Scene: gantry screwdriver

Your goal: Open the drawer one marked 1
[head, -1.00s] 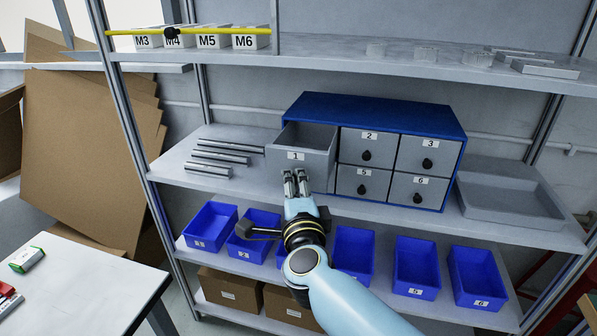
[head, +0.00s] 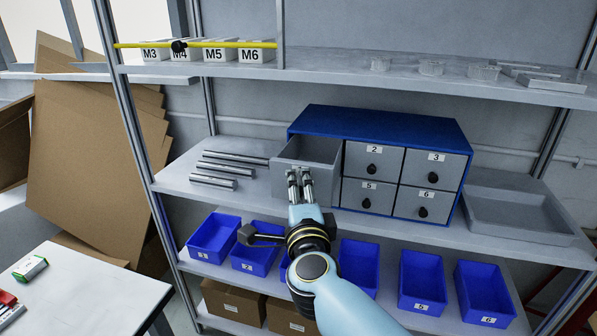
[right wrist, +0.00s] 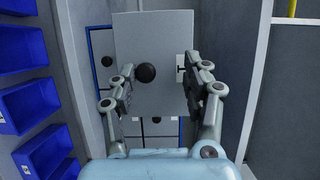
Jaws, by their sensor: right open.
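Drawer 1 (head: 326,186) is the top left drawer of the blue cabinet (head: 380,122). It stands pulled out, with its inside showing from above in the head view. My right gripper (head: 300,180) is in front of its face and covers the label and knob there. In the right wrist view, the grey drawer front (right wrist: 150,35), its round black knob (right wrist: 147,72) and the partly hidden label 1 (right wrist: 181,68) show between the fingers. My right gripper (right wrist: 160,92) is open, its fingers on either side of the knob. Contact cannot be told. My left gripper is not in view.
Drawers 2 (head: 373,160), 3 (head: 436,167), 5 (head: 368,196) and 6 (head: 427,203) are shut. Metal rods (head: 228,168) lie left of the cabinet, a grey tray (head: 520,215) right. Blue bins (head: 423,275) stand on the shelf below.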

